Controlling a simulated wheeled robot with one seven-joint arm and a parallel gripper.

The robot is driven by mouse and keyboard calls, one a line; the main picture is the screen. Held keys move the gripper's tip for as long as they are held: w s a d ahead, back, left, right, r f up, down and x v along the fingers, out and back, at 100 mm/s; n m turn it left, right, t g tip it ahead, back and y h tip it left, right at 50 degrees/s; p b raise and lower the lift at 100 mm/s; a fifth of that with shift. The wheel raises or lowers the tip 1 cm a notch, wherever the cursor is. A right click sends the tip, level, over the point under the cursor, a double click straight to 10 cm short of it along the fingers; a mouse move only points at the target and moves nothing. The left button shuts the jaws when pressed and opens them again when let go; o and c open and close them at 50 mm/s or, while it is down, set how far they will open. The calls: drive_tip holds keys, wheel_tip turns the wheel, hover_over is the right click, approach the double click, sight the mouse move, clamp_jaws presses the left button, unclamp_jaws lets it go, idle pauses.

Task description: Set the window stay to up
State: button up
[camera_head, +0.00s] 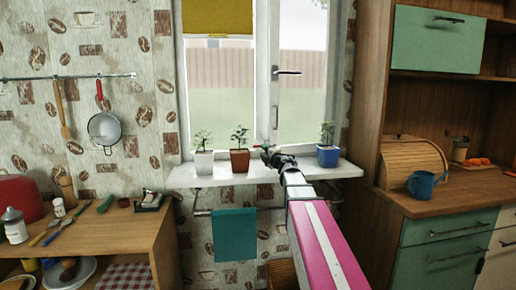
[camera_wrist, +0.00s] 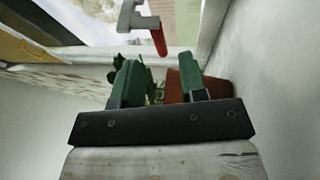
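A grey metal fitting (camera_wrist: 138,20) with a red rod-like grip (camera_wrist: 158,40) shows at the top of the wrist view, beyond my fingers; it looks like the window stay. In the head view a small fitting (camera_head: 275,118) low on the window frame is probably the same part, too small to tell its position. My gripper (camera_head: 262,148) is over the sill, just right of the terracotta pot. In the wrist view my gripper's two green fingers (camera_wrist: 157,72) are apart with nothing held between them; the red grip is ahead of them, not touching.
The terracotta pot (camera_head: 240,160) with a plant stands close to my gripper. A white pot (camera_head: 204,163) and a blue pot (camera_head: 327,155) share the white sill (camera_head: 190,178). A dark window handle (camera_head: 287,71) is higher up. A teal cloth (camera_head: 235,235) hangs below.

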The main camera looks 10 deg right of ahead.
drive_tip(key=x, duration=0.6)
clamp_jaws()
drive_tip(key=shift+r, duration=0.1)
